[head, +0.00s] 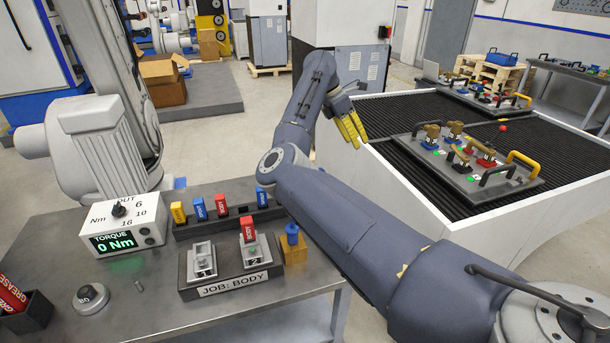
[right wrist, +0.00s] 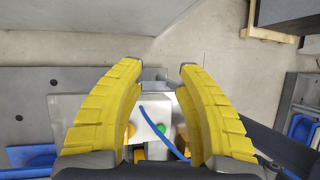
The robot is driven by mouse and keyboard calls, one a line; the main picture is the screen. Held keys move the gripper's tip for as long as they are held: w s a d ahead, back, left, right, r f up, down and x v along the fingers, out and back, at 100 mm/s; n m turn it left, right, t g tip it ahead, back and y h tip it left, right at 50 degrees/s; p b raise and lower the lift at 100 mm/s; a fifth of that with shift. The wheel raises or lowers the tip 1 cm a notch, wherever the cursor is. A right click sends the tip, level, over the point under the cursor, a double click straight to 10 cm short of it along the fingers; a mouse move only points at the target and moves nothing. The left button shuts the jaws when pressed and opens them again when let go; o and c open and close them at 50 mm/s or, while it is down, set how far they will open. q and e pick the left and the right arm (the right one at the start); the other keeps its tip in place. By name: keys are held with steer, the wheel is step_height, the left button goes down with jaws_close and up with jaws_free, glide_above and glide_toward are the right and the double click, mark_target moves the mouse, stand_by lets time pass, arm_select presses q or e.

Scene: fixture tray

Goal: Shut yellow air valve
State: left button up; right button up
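My right gripper (head: 352,127) hangs above the floor beside the left side of the conveyor. In the right wrist view its yellow fingers (right wrist: 159,70) are apart with nothing held between them. Below them is a white box (right wrist: 150,112) with a green button (right wrist: 131,131) and a blue hose (right wrist: 165,134). Small yellow parts (right wrist: 180,133) show at the box, partly hidden by the right finger. I cannot tell whether one is the yellow air valve. No yellow valve is clear in the head view. My left gripper is not in view.
A fixture tray (head: 462,189) with brass valves and a yellow handle (head: 527,158) lies on the black conveyor (head: 352,108). A workbench (head: 40,248) at left holds a torque box (head: 122,222) and a job fixture (head: 232,283). My right arm crosses above the bench's right end.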

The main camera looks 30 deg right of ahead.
steer(key=w+a+r+t+y, duration=0.2)
steer(key=w+a, duration=0.2)
steer(key=a, duration=0.2)
steer(key=w+a+r+t+y, duration=0.2)
steer(key=w+a+y, duration=0.1)
steer(key=a, duration=0.4)
steer(key=f, duration=1.7)
steer(key=shift+w+f, duration=0.1)
steer(key=shift+w, duration=0.15)
jaws_close()
